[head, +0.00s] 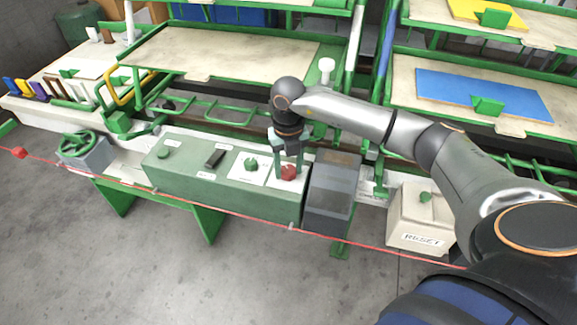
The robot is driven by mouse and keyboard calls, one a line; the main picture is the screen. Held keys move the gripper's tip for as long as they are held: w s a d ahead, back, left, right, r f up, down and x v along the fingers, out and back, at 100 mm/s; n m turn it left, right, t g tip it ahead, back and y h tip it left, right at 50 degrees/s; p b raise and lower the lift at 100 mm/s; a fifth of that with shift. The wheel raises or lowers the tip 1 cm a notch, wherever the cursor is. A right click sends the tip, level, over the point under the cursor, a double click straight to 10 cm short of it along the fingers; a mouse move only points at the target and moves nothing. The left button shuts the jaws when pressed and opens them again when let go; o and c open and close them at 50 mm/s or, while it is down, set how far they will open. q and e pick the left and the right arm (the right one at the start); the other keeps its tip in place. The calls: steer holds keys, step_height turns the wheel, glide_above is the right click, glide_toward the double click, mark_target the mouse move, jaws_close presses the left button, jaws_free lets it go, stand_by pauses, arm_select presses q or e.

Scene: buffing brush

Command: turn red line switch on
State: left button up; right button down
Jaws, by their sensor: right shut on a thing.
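A green control box (225,190) stands on the bench in the middle of the head view. The red switch (288,172) is at the right end of its top, on a white plate. My right gripper (288,165) points down over it, with its fingers around the red knob, shut on it. The gripper partly hides the knob, so its turn position is hard to read. A green knob (251,164), a dark rocker (214,158) and a green button (163,153) sit to the left on the same box. My left gripper is not in view.
A dark grey box (331,190) stands just right of the control box. A cream box marked RESET (421,218) is farther right. A red cord (210,207) runs across the front. A green handwheel (76,144) is at left. Tray racks (225,55) rise behind.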

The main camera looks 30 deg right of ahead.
steer(key=shift+r+m, duration=0.1)
steer(key=shift+m, duration=0.4)
steer(key=shift+m+p, duration=0.3)
steer(key=shift+p, duration=0.05)
steer(key=m+p, duration=0.1)
steer(key=m, duration=0.2)
steer(key=m+p, duration=0.2)
steer(key=m, duration=0.1)
steer(key=shift+m, duration=0.4)
steer(key=m+p, duration=0.2)
steer(key=m, duration=0.3)
steer(key=shift+w+r+p, duration=0.1)
steer(key=shift+p, duration=0.3)
steer(key=m+p, duration=0.2)
steer(key=m, duration=0.2)
steer(key=shift+m, duration=0.5)
steer(key=shift+c, duration=1.5)
jaws_free()
steer(key=shift+f, duration=0.2)
